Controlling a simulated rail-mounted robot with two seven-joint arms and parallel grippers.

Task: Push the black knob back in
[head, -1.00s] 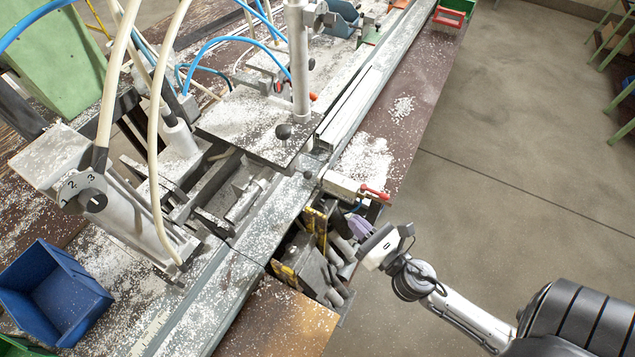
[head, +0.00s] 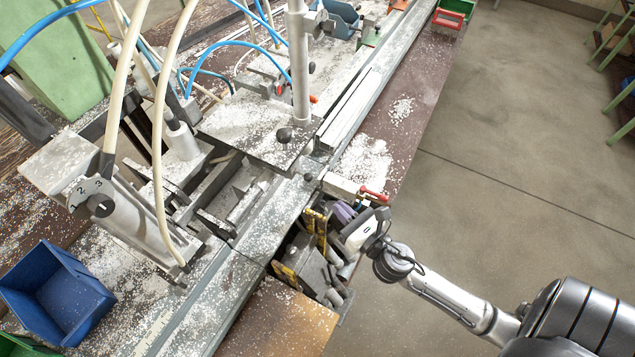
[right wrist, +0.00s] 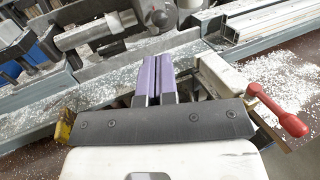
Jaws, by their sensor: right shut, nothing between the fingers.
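Several dark knobs show in the head view, and I cannot tell which one the task means. A black ball knob (head: 284,135) stands at the front of the grey metal plate. A smaller dark knob (head: 308,176) sits on the rail just below it. A dark round knob (head: 101,205) is on the numbered dial at the left. My right gripper (head: 342,212), with purple fingers, is over the front edge of the bench, below and right of the small knob and apart from it. Its fingers (right wrist: 158,76) are together and empty in the right wrist view. My left gripper is out of view.
A red-handled lever (head: 373,195) on a pale block (head: 342,186) lies close beside my right gripper. It also shows in the right wrist view (right wrist: 277,107). Yellow-edged metal parts crowd below the rail. A blue bin (head: 55,295) stands at left.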

